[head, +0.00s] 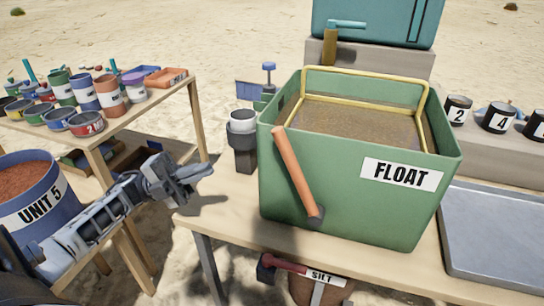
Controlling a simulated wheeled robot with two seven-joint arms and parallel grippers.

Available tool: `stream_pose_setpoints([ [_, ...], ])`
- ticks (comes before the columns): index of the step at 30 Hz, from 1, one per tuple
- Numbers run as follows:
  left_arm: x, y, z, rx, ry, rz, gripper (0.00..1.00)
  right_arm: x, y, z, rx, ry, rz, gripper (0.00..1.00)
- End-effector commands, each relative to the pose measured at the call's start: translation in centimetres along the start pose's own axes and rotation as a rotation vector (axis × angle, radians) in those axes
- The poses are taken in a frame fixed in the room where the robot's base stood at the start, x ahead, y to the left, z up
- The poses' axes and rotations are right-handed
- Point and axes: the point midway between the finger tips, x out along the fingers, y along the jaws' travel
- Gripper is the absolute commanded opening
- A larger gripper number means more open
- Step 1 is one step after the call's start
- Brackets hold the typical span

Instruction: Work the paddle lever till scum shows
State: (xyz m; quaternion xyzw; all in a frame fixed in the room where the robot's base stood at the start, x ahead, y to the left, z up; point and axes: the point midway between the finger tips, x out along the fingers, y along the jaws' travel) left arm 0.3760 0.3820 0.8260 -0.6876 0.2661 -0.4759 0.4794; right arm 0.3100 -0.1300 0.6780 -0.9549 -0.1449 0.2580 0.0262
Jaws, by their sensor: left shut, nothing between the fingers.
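The green box marked FLOAT (350,195) stands on the wooden table, open at the top. Brown, speckled liquid or matter (360,124) fills it to below the rim; I cannot tell whether scum lies on it. A yellow wire frame (365,72) spans the top. An orange lever with a dark end (296,172) slants down across the front left face; it looks like the paddle lever. My left gripper (203,174) is shut and empty, left of the box and apart from the lever. My right gripper is not in view.
A black holder with a white cup (242,130) stands just left of the box. The blue UNIT 5 bucket (40,203) is at left. A grey tray (497,240) lies right of the box. Numbered black cups (457,109) stand behind it. A SILT container (322,286) sits below the table edge.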

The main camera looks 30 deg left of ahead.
Motion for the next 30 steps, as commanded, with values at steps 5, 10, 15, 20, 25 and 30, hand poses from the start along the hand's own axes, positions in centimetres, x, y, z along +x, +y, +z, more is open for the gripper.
stream_pose_setpoints([
  [5,1.1,0.1,-0.1,0.005,0.01,0.001,0.0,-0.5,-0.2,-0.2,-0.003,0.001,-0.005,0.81],
  [10,4.4,-0.1,-0.1,0.005,0.011,-0.001,0.0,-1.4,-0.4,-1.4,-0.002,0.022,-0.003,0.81],
  [15,8.1,-0.1,-0.2,0.005,0.01,-0.002,0.0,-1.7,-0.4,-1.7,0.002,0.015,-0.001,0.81],
  [20,11.1,-0.1,-0.2,0.005,0.009,-0.002,0.0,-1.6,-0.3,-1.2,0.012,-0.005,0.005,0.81],
  [25,13.1,0.0,-0.1,0.004,0.007,0.0,0.0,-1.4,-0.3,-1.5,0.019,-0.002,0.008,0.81],
  [30,13.8,0.2,-0.1,0.003,0.007,0.001,0.0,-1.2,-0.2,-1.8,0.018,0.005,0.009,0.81],
])
